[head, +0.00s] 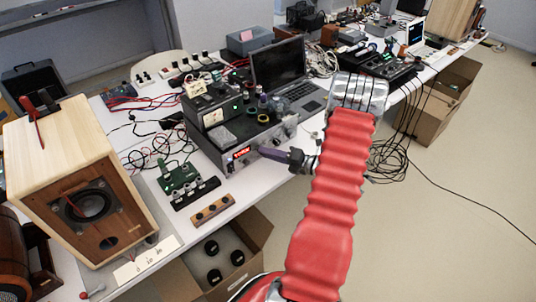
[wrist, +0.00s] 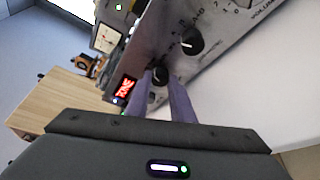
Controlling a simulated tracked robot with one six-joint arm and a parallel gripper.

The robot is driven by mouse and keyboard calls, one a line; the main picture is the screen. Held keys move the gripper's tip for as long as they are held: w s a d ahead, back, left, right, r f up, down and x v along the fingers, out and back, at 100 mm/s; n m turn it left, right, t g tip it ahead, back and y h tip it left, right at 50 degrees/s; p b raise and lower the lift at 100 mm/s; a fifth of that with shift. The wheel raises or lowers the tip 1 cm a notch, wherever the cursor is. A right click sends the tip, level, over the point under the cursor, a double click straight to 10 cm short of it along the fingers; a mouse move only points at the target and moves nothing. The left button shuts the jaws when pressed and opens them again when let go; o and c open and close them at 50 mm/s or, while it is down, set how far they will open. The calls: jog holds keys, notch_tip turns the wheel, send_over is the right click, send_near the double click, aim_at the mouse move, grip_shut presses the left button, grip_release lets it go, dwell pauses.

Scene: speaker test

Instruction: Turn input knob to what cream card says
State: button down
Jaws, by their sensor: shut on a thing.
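My gripper (head: 264,152) reaches from the right to the front panel of the grey amplifier (head: 216,150). In the wrist view, its two purple fingers (wrist: 161,80) are shut on a black knob (wrist: 160,74), one on each side. A second black knob (wrist: 190,41) stands apart, farther along the panel near the lettering "VOLUM…". A red lit display (wrist: 124,89) is left of the held knob; its word is tilted and hard to read. A cream card (head: 147,262) with dark writing lies at the table's front left; I cannot read it. The held knob's pointer is not clear.
A wooden speaker (head: 65,180) stands at the left. A green circuit board (head: 179,176) and a wooden strip (head: 212,210) lie left of the amplifier. A laptop (head: 283,75) sits behind it. Open cardboard boxes and cables are beside the table.

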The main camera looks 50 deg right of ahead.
jog(key=shift+d+f, duration=0.1)
jog(key=c, duration=1.5)
grip_release()
jog(key=shift+c, duration=0.2)
jog(key=shift+s, duration=0.1)
jog(key=v, duration=1.3)
jog(key=shift+s, duration=0.25)
